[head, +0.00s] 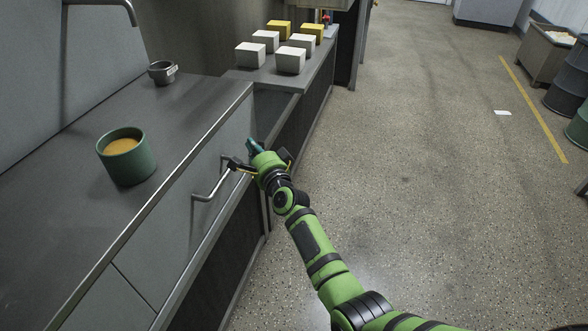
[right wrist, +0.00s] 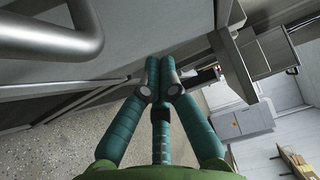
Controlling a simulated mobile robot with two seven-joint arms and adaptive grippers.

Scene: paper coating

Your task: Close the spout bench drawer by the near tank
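The spout bench drawer front (head: 222,143) is the grey panel with a bar handle (head: 208,190) under the worktop edge. It looks about level with the bench face; I cannot tell whether a small gap remains. My right gripper (head: 252,147) is beside the far end of the drawer front, beyond the handle. Its teal fingers (right wrist: 159,68) are together and hold nothing in the right wrist view, pointing along the grey face. The handle (right wrist: 60,38) is large at upper left there. I cannot tell whether the fingers touch the panel. My left gripper is out of view.
On the worktop (head: 190,105) stand a green cup (head: 126,168) of orange-brown liquid and a small metal cup (head: 162,73). A lower bench beyond carries white blocks (head: 290,60) and yellow blocks (head: 279,30).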

